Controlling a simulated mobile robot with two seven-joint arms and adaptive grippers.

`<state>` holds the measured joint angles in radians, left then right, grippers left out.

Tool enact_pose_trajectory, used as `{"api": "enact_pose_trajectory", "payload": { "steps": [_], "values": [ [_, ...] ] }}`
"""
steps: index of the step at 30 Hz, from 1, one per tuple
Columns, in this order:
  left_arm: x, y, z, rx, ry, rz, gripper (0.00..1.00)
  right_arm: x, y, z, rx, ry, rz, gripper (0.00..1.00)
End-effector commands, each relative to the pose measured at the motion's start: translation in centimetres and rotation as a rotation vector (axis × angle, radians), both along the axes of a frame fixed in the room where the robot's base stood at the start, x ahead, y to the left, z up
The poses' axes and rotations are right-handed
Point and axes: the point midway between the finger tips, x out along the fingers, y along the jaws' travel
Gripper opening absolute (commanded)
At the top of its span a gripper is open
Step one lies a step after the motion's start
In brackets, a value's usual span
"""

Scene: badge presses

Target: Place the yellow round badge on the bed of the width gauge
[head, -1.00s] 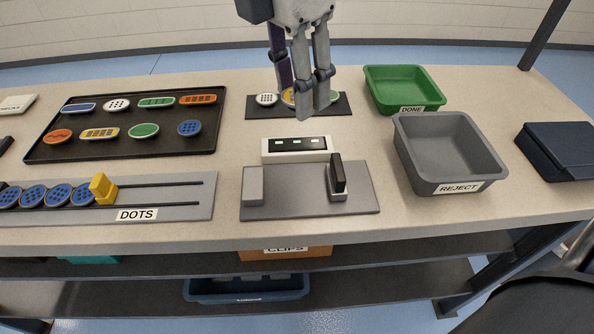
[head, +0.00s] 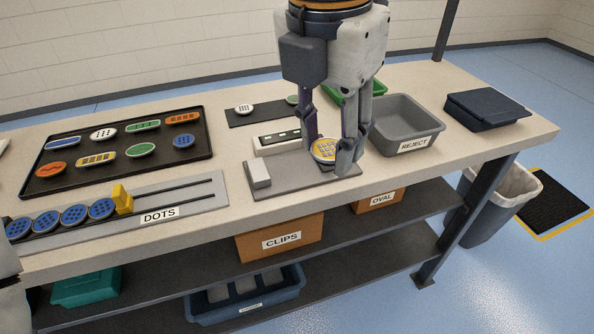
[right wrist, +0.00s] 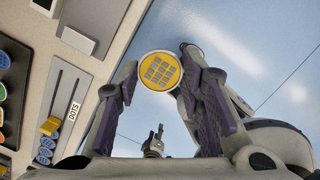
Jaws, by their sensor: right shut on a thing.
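The yellow round badge (head: 324,150) has a white rim and a pale grid pattern. My right gripper (head: 330,156) is shut on it and holds it over the right part of the width gauge's grey bed (head: 293,184). In the right wrist view the badge (right wrist: 159,70) sits between the two fingertips. The gauge has a light fixed block (head: 258,174) at the left of its bed and a display (head: 278,142) behind. Its dark sliding jaw is hidden behind my right gripper.
The grey REJECT bin (head: 405,125) stands close to the right of my right gripper, with a green tray (head: 345,95) behind. A black mat (head: 266,114) holds other badges. The DOTS rack (head: 180,205) and a black badge tray (head: 200,157) are at left.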

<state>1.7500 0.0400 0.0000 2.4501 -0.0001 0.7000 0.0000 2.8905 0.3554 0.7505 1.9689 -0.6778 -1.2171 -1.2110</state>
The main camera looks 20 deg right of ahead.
Motion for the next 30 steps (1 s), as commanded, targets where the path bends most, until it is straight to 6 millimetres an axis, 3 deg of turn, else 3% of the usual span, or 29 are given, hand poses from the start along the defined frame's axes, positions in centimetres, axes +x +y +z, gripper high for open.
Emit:
{"api": "enact_pose_trajectory", "payload": {
  "steps": [7, 12, 19, 24, 30],
  "values": [
    [-0.2, 0.0, -0.2, 0.000, 0.007, 0.000, 0.40, 7.7, 0.9, -3.8, 0.001, 0.008, -0.004, 0.19],
    [-1.5, 0.0, -1.4, 0.000, 0.056, 0.000, 0.40, 10.9, 1.3, -8.0, -0.001, 0.016, -0.002, 0.19],
    [-2.0, 0.0, -1.8, 0.000, 0.075, -0.001, 0.40, 12.7, 1.5, -9.8, 0.000, 0.008, -0.002, 0.19],
    [-2.0, 0.0, -1.9, 0.000, 0.076, 0.000, 0.40, 12.7, 1.4, -12.6, -0.002, 0.005, -0.002, 0.19],
    [-2.0, 0.0, -1.8, 0.000, 0.074, 0.000, 0.40, 12.7, 1.5, -12.5, -0.001, 0.000, -0.002, 0.19]
  ]
}}
